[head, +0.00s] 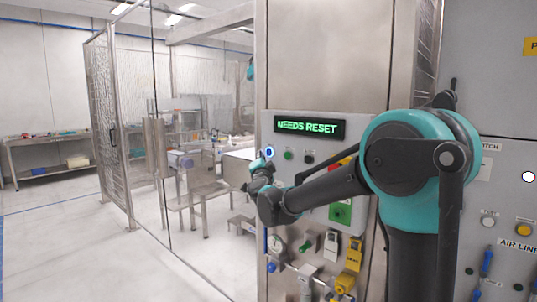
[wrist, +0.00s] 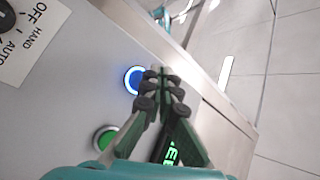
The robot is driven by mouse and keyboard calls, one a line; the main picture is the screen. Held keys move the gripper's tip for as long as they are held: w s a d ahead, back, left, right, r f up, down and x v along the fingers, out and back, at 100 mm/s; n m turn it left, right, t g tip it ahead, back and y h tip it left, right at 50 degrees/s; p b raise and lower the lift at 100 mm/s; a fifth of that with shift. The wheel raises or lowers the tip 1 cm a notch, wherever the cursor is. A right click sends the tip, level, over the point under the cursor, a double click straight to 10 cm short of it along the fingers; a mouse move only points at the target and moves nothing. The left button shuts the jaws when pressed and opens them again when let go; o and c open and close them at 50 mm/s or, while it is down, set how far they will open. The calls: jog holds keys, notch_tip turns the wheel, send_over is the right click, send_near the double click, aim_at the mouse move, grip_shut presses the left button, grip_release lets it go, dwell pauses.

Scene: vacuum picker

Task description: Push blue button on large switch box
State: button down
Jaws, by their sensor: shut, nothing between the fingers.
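The large switch box (head: 290,173) is a grey panel with a green-lit "NEEDS RESET" display (head: 310,126). The blue button (head: 269,152) is at its upper left, just below the display's left end. My gripper (wrist: 158,73) is shut and empty. Its fingertips overlap the ring's right edge in that view and hide part of it. In the head view my gripper (head: 260,164) is just below and left of the button. I cannot tell whether they touch.
A green button (wrist: 104,139) is beside the blue one; it also shows in the head view (head: 288,155). A black button (head: 309,157) is further right. A glass enclosure stands left; open floor (head: 70,255) lies beyond.

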jog(key=shift+w+d, duration=0.45)
jog(key=shift+w, duration=0.1)
jog(key=shift+w+d, duration=0.1)
dwell(1.1)
jog(key=shift+w+d, duration=0.1)
jog(key=shift+w, duration=0.15)
jog(key=shift+w+d, duration=0.25)
dwell(0.8)
jog(key=shift+s, duration=0.1)
jog(key=shift+s+a, duration=0.45)
jog(key=shift+s, duration=0.1)
jog(key=s+a, duration=0.1)
jog(key=s, duration=0.1)
jog(key=s+a, duration=0.2)
dwell(0.6)
